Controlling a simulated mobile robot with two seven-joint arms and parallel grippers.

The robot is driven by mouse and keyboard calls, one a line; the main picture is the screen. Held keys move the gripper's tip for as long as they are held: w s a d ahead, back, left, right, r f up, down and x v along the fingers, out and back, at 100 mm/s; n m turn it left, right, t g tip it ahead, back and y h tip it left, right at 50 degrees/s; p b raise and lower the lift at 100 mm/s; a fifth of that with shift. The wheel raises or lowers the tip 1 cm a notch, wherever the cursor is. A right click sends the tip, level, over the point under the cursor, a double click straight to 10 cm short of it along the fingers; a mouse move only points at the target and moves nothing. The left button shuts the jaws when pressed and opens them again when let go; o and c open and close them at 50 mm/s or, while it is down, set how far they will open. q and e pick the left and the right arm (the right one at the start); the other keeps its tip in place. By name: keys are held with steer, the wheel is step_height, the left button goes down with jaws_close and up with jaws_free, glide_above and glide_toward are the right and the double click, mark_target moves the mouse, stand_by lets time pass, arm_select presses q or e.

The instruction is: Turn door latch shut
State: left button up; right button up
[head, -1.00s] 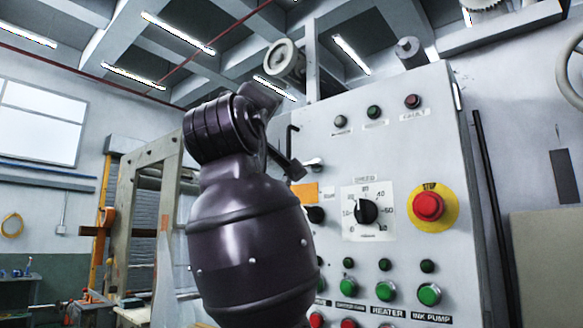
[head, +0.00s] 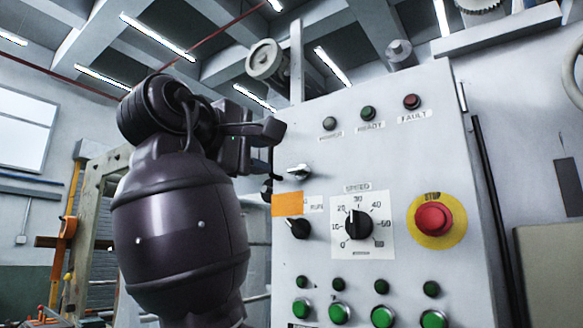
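A small silver turn handle (head: 299,172), which looks like the door latch, sits at the left edge of the grey control panel door (head: 440,150), above an orange label. Its lever lies roughly level.
The panel carries a speed dial (head: 359,225), a black selector knob (head: 298,228), a red stop button (head: 433,219) and several green buttons. A wooden frame (head: 100,185) stands behind my arm at the left.

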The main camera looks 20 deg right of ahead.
mark_target(295, 169)
steer(key=p+x, duration=0.1)
steer(key=x, duration=0.7)
steer(key=shift+w+d+p, duration=0.1)
steer(key=shift+w+p, duration=0.05)
steer(key=shift+p, duration=0.15)
steer(key=shift+x, duration=0.75)
jaws_close()
